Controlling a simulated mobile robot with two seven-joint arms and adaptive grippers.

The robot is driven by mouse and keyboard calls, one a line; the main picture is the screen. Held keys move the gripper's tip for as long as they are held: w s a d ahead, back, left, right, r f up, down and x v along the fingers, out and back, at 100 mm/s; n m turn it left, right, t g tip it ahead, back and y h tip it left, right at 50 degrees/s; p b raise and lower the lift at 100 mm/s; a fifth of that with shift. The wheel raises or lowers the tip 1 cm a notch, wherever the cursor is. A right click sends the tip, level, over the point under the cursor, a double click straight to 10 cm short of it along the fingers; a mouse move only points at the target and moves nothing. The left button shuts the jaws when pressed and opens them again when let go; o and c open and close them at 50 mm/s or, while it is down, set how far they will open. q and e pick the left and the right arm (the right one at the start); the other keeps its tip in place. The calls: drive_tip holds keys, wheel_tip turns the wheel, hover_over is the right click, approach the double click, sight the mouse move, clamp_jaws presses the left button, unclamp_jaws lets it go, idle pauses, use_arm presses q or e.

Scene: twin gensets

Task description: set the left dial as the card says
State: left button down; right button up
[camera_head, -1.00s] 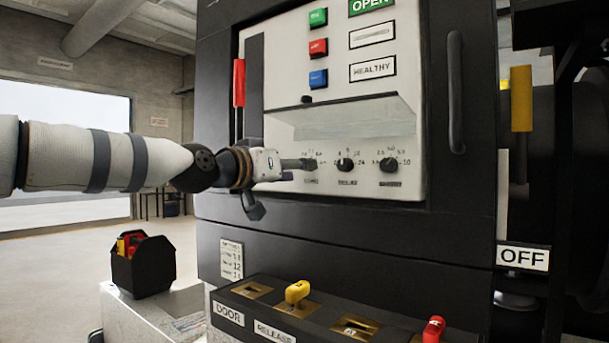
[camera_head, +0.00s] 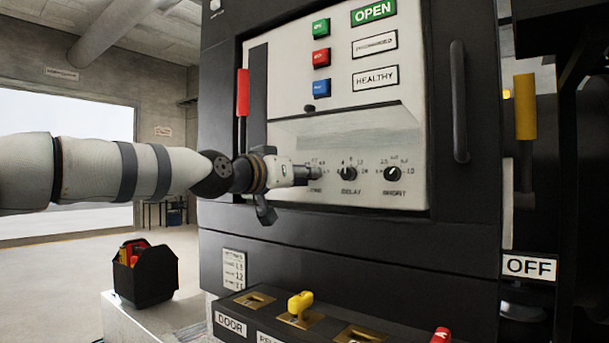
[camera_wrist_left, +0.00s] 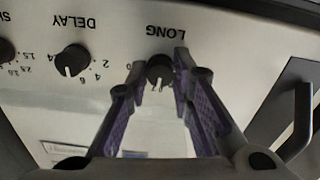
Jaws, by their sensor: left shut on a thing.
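The left dial (camera_wrist_left: 159,70) is a small black knob under the label LONG, which appears upside down in the left wrist view. My left gripper (camera_wrist_left: 158,82) is shut on this dial, one finger on each side. In the head view my left gripper (camera_head: 306,174) reaches the left end of the dial row and mostly hides the dial. The settings card (camera_head: 233,270) is on the cabinet front, lower left; its numbers are too small to read surely. My right gripper is not in view.
The DELAY dial (camera_head: 348,174) and the rightmost dial (camera_head: 392,174) sit to the right. A clear raised cover (camera_head: 345,135) is above the dials. A red handle (camera_head: 242,92) is at left. A lever box (camera_head: 300,305) with a yellow lever stands below.

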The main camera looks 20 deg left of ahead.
use_arm(q)
drive_tip(key=shift+f+m+p, duration=0.1)
drive_tip(key=shift+m+p, duration=0.4)
drive_tip(key=shift+m, duration=3.1)
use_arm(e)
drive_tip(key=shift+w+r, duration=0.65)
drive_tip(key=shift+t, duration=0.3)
use_arm(q)
drive_tip(key=c, duration=1.4)
unclamp_jaws()
drive_tip(key=shift+w+a, duration=0.1)
drive_tip(key=v, duration=0.7)
drive_tip(key=shift+s, duration=0.25)
